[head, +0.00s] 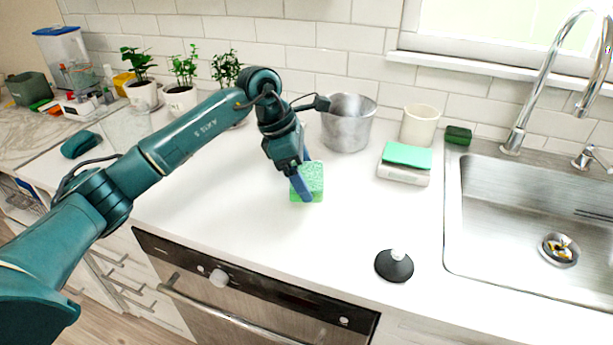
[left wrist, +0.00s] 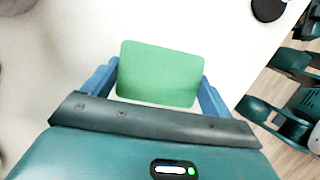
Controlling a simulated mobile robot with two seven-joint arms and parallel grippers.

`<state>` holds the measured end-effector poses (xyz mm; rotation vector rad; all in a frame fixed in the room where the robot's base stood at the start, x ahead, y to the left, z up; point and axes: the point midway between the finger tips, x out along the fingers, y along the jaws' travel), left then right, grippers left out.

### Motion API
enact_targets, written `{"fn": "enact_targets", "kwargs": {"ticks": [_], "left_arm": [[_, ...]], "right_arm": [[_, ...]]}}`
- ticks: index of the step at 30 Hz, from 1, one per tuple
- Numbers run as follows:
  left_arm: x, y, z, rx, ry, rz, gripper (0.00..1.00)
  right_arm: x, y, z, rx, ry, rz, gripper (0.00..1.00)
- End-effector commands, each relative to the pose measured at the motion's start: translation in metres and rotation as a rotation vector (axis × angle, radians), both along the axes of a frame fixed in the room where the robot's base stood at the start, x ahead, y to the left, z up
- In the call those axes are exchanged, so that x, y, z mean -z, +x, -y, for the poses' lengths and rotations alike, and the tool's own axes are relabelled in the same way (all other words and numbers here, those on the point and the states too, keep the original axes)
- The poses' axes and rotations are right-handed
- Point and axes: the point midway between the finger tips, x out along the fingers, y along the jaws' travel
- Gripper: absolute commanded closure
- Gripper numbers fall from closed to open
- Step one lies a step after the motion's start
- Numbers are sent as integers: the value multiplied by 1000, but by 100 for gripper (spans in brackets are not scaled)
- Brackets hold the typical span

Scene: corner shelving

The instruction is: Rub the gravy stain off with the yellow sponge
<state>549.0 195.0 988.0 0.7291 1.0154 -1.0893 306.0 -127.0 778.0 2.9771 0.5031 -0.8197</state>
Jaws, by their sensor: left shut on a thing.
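My left gripper (head: 304,177) is shut on a green sponge (head: 314,186) over the white counter, left of the sink. In the left wrist view the sponge (left wrist: 160,74) sits between the two blue fingers of the left gripper (left wrist: 158,80), its broad face towards the camera. I cannot tell whether the sponge touches the counter. It looks green, not yellow. I see no clear gravy stain on the visible counter; the area under the sponge and gripper is hidden. My right gripper is not identifiable in either view.
A metal pot (head: 347,124), a white cup (head: 419,125) and a white block with a green top (head: 404,172) stand behind the sponge. A black round object (head: 394,266) lies near the front edge. The sink (head: 535,215) is at right; potted plants (head: 181,98) stand at back left.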

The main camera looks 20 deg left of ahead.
Motion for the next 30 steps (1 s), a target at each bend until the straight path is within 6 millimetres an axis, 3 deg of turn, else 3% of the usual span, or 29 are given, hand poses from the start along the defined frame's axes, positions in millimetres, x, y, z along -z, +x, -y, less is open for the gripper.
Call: {"fn": "enact_targets", "kwargs": {"ticks": [6, 12, 30], "left_arm": [[-24, -1, -3, -2, 0, 1, 33], [-39, -3, -5, -3, 0, 0, 33], [-41, -3, -6, -4, 0, 0, 33]], "right_arm": [[-11, -1, 2, -17, -33, 3, 64], [-9, -3, 6, -13, -45, -17, 64], [-10, 1, 8, 11, -35, -17, 64]]}}
